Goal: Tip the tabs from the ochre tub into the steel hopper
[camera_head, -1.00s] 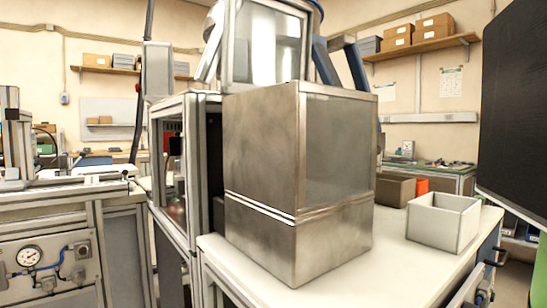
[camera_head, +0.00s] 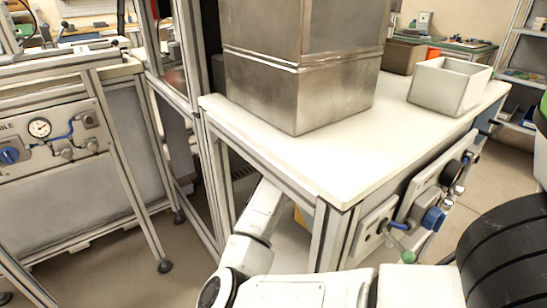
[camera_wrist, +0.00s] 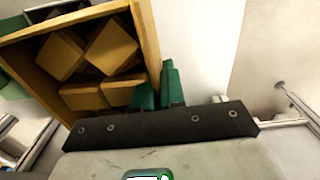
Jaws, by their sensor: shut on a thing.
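The ochre tub (camera_wrist: 149,40) fills the upper left of the wrist view, with several tan block-like tabs (camera_wrist: 108,48) inside. My gripper (camera_wrist: 158,82) has its green fingers shut on the tub's right wall near the lower corner. The steel hopper (camera_head: 302,92), a tall brushed-metal box, stands on the white table in the head view, its top cut off. My gripper is not visible in the head view. A small ochre patch (camera_head: 300,216) shows below the table edge beside my arm; I cannot tell whether it is the tub.
The white table (camera_head: 400,135) has bare room in front of the hopper. A pale open box (camera_head: 449,87) and a brown box (camera_head: 404,57) stand at its right. Knobs and a valve panel (camera_head: 420,205) stick out from its side. A gauge bench (camera_head: 55,150) stands at left.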

